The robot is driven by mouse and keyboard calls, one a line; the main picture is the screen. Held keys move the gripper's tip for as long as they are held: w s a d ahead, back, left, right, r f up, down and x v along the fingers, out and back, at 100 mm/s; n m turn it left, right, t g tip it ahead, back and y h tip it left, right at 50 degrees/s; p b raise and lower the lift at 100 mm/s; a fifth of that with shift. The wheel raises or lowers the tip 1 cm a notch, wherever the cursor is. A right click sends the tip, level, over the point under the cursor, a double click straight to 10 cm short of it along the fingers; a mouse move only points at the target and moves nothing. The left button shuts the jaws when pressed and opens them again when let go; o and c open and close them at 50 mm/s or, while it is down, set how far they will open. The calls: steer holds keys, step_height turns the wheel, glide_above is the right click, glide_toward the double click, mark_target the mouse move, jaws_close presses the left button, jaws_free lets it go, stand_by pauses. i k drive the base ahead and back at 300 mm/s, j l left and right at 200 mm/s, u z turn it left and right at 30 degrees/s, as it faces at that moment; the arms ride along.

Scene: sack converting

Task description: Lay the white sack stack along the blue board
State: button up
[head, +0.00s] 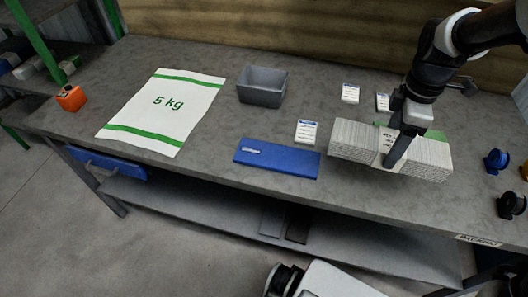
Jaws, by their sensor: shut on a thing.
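The white sack stack (350,141) is a long block of layered white sheets with a band around its middle and a little green on top. It is at the right of the bench in the head view. My gripper (393,158) is shut on the stack at its middle, coming from above, and hides part of it. Whether the stack touches the bench is hard to tell. The blue board (290,160) lies flat near the bench's front edge, just left of the stack, with a small white label on it.
A white sack marked 5 kg (165,122) lies flat at left, near an orange block (71,97). A grey bin (262,86) stands behind the board. Small white cards (306,131) lie around. Tape dispensers (496,160) sit at far right. Bare bench lies between sack and board.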

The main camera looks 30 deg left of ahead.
mark_target(278, 156)
steer(key=k+j, duration=0.15)
steer(key=j, duration=0.25)
steer(key=k+j, duration=0.1)
steer(key=j, duration=0.3)
steer(key=k+j, duration=0.15)
steer(key=j, duration=0.25)
